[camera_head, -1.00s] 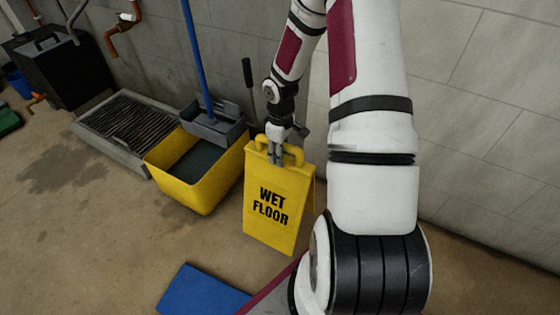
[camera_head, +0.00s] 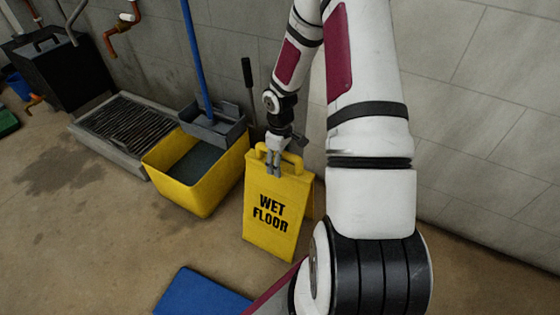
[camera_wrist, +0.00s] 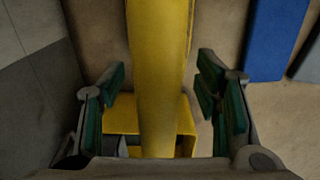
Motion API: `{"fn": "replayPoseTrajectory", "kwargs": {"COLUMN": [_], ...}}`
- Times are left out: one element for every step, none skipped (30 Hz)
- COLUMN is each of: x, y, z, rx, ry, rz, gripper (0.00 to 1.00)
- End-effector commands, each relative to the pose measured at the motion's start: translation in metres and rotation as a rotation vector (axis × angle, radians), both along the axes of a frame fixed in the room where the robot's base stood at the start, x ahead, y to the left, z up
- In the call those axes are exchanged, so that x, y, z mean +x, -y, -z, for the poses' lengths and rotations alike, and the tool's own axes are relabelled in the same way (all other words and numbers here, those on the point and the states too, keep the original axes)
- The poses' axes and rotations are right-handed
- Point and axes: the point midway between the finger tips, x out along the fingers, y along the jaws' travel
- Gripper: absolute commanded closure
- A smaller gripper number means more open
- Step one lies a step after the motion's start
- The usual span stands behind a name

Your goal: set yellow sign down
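The yellow WET FLOOR sign (camera_head: 274,215) appears to stand upright on the floor, just right of the yellow mop bucket in the head view. My gripper (camera_head: 274,165) is at the top of the sign, by its handle. In the wrist view, a yellow part of the sign (camera_wrist: 158,75) runs between the fingers of my gripper (camera_wrist: 163,100). The fingers are spread, with a gap on each side of the yellow part. The sign's rear panel and feet are mostly hidden.
A yellow mop bucket (camera_head: 207,193) with a grey wringer (camera_head: 213,128) and blue handle stands close left of the sign. A floor grate (camera_head: 121,128) lies beyond it. A blue panel (camera_head: 201,293) lies in front. A block wall (camera_head: 480,130) rises behind and to the right.

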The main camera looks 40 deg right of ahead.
Motion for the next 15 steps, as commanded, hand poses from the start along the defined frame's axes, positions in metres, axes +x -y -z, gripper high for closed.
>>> {"fn": "replayPoseTrajectory", "kwargs": {"x": [0.0,0.0,0.0,0.0,0.0,0.0,0.0,0.0,0.0,0.0,0.0,0.0,0.0,0.0,0.001], "y": [0.0,0.0,0.0,0.0,0.0,0.0,0.0,0.0,0.001,0.001,0.001,0.001,0.001,0.001,0.001], "z": [0.0,0.0,0.0,0.0,-0.001,-0.003,-0.005,-0.008,-0.012,-0.017,-0.022,-0.03,-0.037,-0.043,-0.052], "rx": [0.0,0.0,0.0,0.0,0.0,0.0,0.0,-0.001,-0.001,-0.001,-0.001,-0.001,-0.001,-0.002,-0.002], "ry": [0.0,0.0,0.0,0.0,0.0,0.0,0.0,0.001,0.001,0.003,0.003,0.003,0.003,0.003,0.003], "rz": [0.0,0.0,0.0,0.0,0.0,0.0,0.001,0.001,0.001,0.002,0.003,0.002,0.001,0.001,0.002], "gripper": [0.43,0.43,0.43,0.43,0.43,0.43,0.43,0.43,0.43,0.43,0.43,0.43,0.43,0.43,0.43]}}
